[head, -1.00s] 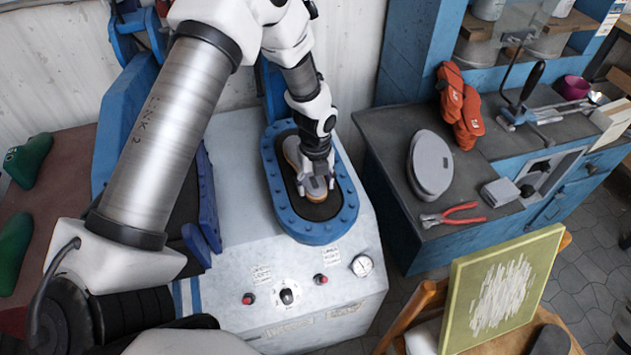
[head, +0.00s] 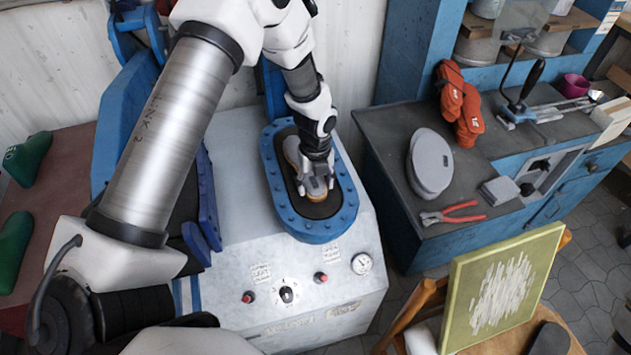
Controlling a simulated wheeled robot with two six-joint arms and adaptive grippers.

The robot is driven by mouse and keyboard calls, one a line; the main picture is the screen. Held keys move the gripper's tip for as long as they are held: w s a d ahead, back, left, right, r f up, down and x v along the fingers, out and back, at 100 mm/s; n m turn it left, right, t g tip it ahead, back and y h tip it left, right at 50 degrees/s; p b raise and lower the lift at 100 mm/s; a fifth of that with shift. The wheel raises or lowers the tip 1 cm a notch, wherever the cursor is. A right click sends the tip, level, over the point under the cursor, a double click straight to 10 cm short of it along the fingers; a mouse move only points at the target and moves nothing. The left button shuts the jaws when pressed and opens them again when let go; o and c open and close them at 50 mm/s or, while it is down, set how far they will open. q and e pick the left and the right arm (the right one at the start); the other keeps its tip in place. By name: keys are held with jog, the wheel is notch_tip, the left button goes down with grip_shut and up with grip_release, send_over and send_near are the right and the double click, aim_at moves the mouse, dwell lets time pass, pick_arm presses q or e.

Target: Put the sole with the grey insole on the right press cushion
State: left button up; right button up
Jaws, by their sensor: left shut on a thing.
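My left gripper (head: 316,186) points down over the right press cushion (head: 318,209), a dark oval pad inside a blue bolted rim. It is shut on the sole with the grey insole (head: 291,150), whose tan edge shows around the fingers. The sole lies lengthwise within the oval and looks to be on the pad or just above it; I cannot tell which. The gripper and wrist hide much of the sole. My right gripper is not in view.
My left arm hides most of the left press side. Buttons and a dial (head: 286,294) sit on the press front. On the dark bench at right are a grey oval block (head: 430,163), red pliers (head: 452,213) and orange gloves (head: 459,105). A chair holds a green board (head: 503,290).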

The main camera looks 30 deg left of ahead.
pick_arm(q)
jog(key=o, duration=1.1)
jog(key=shift+o, duration=0.2)
notch_tip(320, 180, up, 12)
